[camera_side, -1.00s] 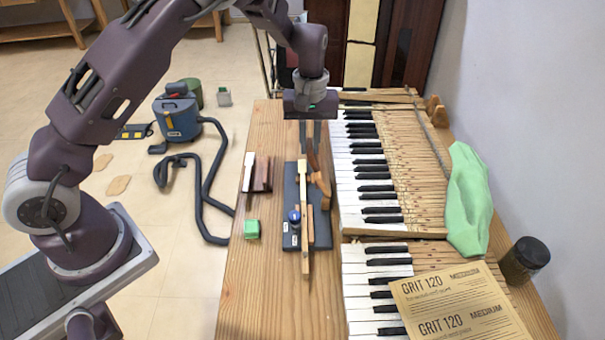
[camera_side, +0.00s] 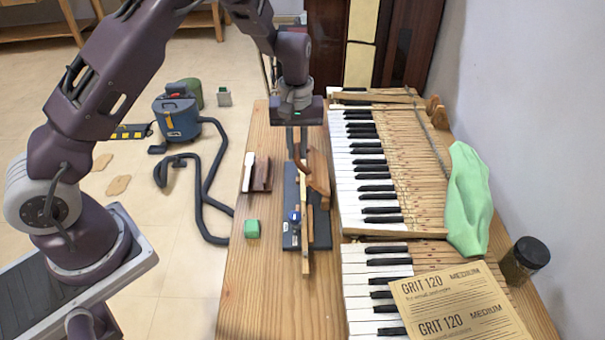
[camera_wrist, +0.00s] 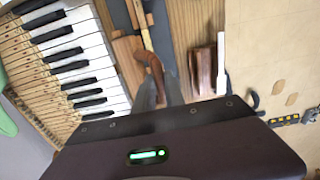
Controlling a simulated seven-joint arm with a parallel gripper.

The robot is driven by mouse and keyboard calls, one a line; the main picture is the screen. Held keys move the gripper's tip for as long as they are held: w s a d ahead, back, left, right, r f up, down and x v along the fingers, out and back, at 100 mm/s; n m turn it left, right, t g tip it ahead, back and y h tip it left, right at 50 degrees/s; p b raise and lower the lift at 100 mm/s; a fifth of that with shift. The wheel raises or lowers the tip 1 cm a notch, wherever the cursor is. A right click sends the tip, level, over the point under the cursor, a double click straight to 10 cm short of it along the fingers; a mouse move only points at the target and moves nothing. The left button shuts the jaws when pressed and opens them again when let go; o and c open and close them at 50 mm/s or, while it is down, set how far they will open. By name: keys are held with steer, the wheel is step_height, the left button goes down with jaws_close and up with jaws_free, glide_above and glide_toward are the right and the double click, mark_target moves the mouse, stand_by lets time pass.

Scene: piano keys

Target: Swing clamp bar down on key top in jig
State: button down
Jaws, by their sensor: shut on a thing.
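The jig (camera_side: 319,228) is a dark flat plate on the wooden bench, with a long pale wooden key (camera_side: 306,240) lying along it. A reddish-brown clamp bar (camera_side: 302,165) slants at the far end of the key; it also shows in the wrist view (camera_wrist: 150,60). My gripper (camera_side: 296,154) points down at that end, and its fingers (camera_wrist: 157,95) are shut on the clamp bar. The bar's lower end is close over the key in the side view; I cannot tell whether it touches. The fingers hide part of the bar.
A wooden block (camera_side: 317,175) stands at the jig's right, close to the keyboard (camera_side: 365,165).

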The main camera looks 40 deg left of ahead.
mark_target(303, 182)
steer(key=shift+s+a+f, duration=0.4)
steer(key=shift+f, duration=0.05)
steer(key=shift+s+a+f, duration=0.1)
steer(key=shift+s+a+f, duration=0.25)
steer(key=shift+f, duration=0.15)
steer(key=shift+s+a+f, duration=0.2)
steer(key=shift+f, duration=0.2)
steer(key=shift+s+a+f, duration=0.2)
steer(key=shift+f, duration=0.35)
steer(key=shift+s+a+f, duration=0.2)
steer(key=shift+f, duration=0.35)
steer(key=shift+f, duration=0.1)
